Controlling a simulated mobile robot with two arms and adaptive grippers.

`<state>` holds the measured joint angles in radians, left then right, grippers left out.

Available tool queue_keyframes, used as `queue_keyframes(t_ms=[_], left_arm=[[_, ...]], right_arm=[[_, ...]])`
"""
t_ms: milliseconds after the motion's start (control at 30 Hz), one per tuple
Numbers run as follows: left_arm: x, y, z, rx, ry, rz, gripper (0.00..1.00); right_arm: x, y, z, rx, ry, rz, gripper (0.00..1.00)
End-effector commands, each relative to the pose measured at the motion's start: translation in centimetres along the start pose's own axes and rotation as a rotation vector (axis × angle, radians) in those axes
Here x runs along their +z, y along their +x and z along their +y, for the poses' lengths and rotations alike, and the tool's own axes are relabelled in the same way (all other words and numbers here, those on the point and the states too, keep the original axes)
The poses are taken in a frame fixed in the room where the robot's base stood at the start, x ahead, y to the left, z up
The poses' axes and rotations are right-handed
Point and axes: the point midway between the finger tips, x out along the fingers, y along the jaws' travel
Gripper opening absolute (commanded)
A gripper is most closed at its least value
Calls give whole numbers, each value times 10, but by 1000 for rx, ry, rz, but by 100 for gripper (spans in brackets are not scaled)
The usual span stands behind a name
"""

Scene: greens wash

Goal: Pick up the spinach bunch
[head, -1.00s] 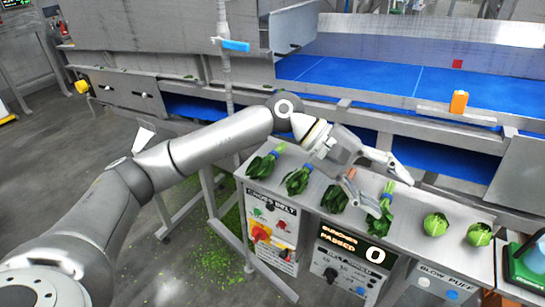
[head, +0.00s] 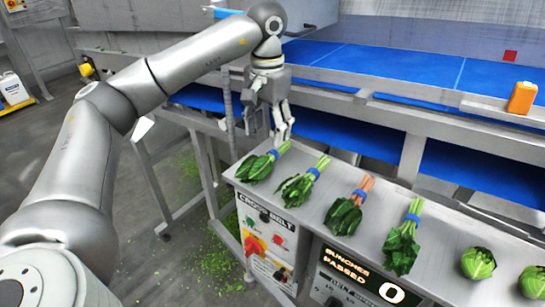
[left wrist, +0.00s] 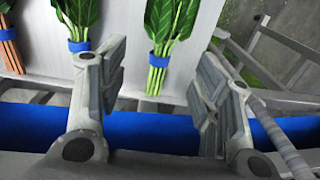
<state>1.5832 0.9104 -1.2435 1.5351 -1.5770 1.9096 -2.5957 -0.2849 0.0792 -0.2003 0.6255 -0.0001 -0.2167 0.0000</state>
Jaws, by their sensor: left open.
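Several leafy green bunches with blue bands lie in a row on the metal ledge; I cannot tell for certain which is the spinach. The leftmost bunch (head: 256,167) has dark leaves and pale green stems; it also shows in the left wrist view (left wrist: 166,22). The second bunch (head: 296,188) has green stems, the third (head: 345,214) reddish stems, the fourth (head: 402,247) long green stems. My left gripper (head: 268,135) is open and empty, pointing down near the leftmost bunch's stem end. In the left wrist view, that bunch appears between the open fingers (left wrist: 160,78).
Two round green heads (head: 478,263) sit at the ledge's right. Behind the ledge (head: 320,165) run metal rails and a blue belt (head: 400,67). A thin upright pole (head: 228,110) is left of the gripper.

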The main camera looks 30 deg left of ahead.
Motion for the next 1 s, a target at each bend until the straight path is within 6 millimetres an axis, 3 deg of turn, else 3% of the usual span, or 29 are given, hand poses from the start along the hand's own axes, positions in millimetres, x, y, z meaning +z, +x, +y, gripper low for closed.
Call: queue_keyframes(t_ms=[100, 233, 367, 600, 733, 967, 1000], left_arm=[[0, 17, 0, 0, -1, -3, 59], [0, 29, 0, 0, 0, -2, 59], [-3, 36, -1, 1, -1, -2, 59], [-9, 69, -4, 2, -1, -3, 59], [-9, 81, -4, 1, -1, -1, 59], [-9, 83, -4, 2, -1, 1, 59], [-9, 83, -4, 2, -1, 1, 54]], right_arm=[[28, -8, -5, -6, 0, -44, 40], [41, -11, -7, -8, 0, -63, 40], [31, -16, -5, -6, 1, -49, 40], [-3, -32, 0, -1, 1, 2, 40], [-1, -34, 0, -1, 1, -3, 40], [14, -34, -2, -4, 1, -26, 40], [16, -34, -3, -4, 1, -29, 40]])
